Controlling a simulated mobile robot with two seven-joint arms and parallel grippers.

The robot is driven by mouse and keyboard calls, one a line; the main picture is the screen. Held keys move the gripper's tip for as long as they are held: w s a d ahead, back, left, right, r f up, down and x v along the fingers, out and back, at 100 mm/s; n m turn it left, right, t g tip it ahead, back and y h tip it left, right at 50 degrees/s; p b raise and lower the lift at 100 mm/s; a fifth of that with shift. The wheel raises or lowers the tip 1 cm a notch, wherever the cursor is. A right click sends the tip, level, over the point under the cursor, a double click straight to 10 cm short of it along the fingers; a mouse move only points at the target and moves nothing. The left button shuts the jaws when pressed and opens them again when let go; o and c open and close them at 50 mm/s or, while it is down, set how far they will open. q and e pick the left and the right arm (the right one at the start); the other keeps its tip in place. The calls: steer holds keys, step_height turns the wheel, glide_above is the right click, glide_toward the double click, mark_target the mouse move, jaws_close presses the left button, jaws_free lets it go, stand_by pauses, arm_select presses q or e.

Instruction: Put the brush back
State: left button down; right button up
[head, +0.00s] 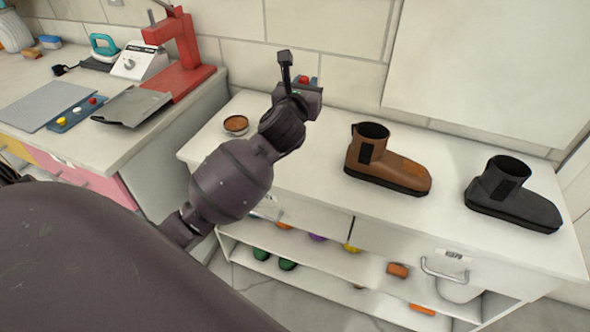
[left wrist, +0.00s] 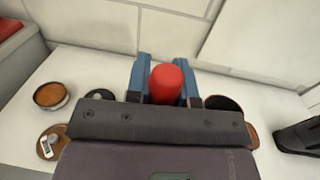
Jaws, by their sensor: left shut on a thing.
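My left gripper (head: 304,88) is above the back part of the white counter, left of the brown boot (head: 378,160). In the left wrist view its two blue fingers (left wrist: 165,88) are shut on a red, rounded end (left wrist: 167,84), which I take to be the brush. Its bristles and lower part are hidden by my gripper. An open tin of brown polish (head: 236,125) stands at the counter's left end; it also shows in the left wrist view (left wrist: 52,96). A black boot (head: 512,194) stands at the right. My right gripper is not in view.
In the left wrist view, a dark disc (left wrist: 99,94) and a brown oval thing (left wrist: 50,143) lie near the tin. Open shelves (head: 325,262) with small coloured items are below the counter (head: 462,163). A red stand (head: 182,52) is on the left worktop.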

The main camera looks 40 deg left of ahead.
arm_select(q)
steer(key=shift+n+g+y, duration=0.3)
steer(key=shift+n+y, duration=0.1)
steer(key=shift+y, duration=0.2)
steer(key=a+f+b, duration=0.1)
steer(key=f, duration=0.4)
steer(key=a+f+b, duration=0.1)
steer(key=f+b, duration=0.1)
steer(key=f, duration=0.4)
steer(key=a+f+b, duration=0.1)
steer(key=f+b, duration=0.1)
steer(key=f, duration=0.4)
steer(key=shift+w, duration=0.4)
step_height(320, 180, down, 4)
steer(key=shift+f+b, duration=0.1)
steer(key=shift+b, duration=1.05)
steer(key=shift+f, duration=0.15)
steer(key=shift+r, duration=0.2)
steer(key=shift+f, duration=0.1)
steer(key=c, duration=1)
jaws_free()
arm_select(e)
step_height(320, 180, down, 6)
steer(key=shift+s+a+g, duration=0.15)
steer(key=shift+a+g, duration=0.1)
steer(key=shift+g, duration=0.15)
